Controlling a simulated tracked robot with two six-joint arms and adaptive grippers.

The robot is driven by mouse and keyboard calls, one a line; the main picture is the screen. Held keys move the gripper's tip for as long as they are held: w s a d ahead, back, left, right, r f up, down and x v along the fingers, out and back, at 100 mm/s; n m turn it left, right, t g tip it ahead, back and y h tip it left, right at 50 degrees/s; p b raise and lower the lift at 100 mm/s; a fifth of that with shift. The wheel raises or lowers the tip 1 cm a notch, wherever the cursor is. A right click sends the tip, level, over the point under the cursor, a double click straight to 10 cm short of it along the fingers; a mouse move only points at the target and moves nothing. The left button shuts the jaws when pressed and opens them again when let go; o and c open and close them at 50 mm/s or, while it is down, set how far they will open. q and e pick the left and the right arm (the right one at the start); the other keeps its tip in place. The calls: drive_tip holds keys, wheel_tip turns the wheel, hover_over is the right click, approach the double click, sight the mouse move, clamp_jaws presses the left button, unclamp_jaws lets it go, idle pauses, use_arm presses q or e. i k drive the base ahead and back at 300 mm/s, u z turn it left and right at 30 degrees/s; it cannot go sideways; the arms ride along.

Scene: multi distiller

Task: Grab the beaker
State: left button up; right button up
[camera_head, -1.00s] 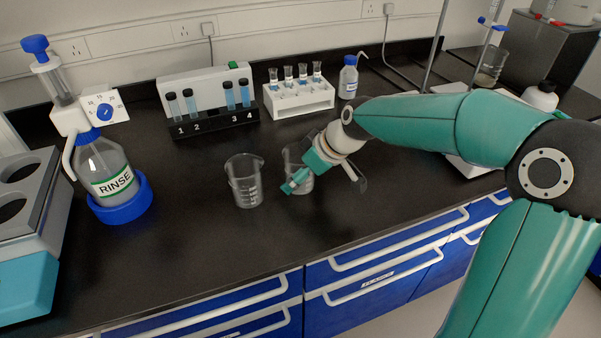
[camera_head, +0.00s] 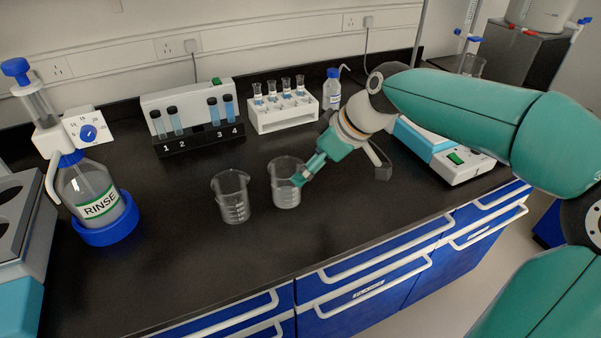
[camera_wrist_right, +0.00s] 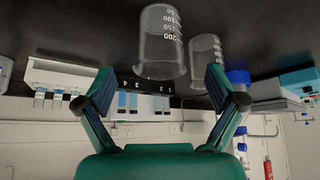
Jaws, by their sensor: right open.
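Two clear, empty glass beakers stand upright on the black bench in the head view, a left beaker (camera_head: 232,200) and a right beaker (camera_head: 284,190). My right gripper (camera_head: 300,180) is at the right side of the right beaker, its fingers overlapping that beaker's edge; contact cannot be told. In the upside-down wrist view, my right gripper (camera_wrist_right: 160,82) has its two fingers spread, with the nearer beaker (camera_wrist_right: 161,48) seen between and beyond them. The other beaker (camera_wrist_right: 206,60) is farther off, partly behind the right finger. My left gripper is not in view.
A rinse bottle (camera_head: 92,196) in a blue ring stands at the left. A numbered tube rack (camera_head: 200,140), a white vial rack (camera_head: 284,118) and a small bottle (camera_head: 331,92) line the back. A white device (camera_head: 445,150) stands at the right. The bench front is clear.

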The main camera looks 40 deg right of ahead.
sight(230, 187)
drive_tip(key=k, duration=1)
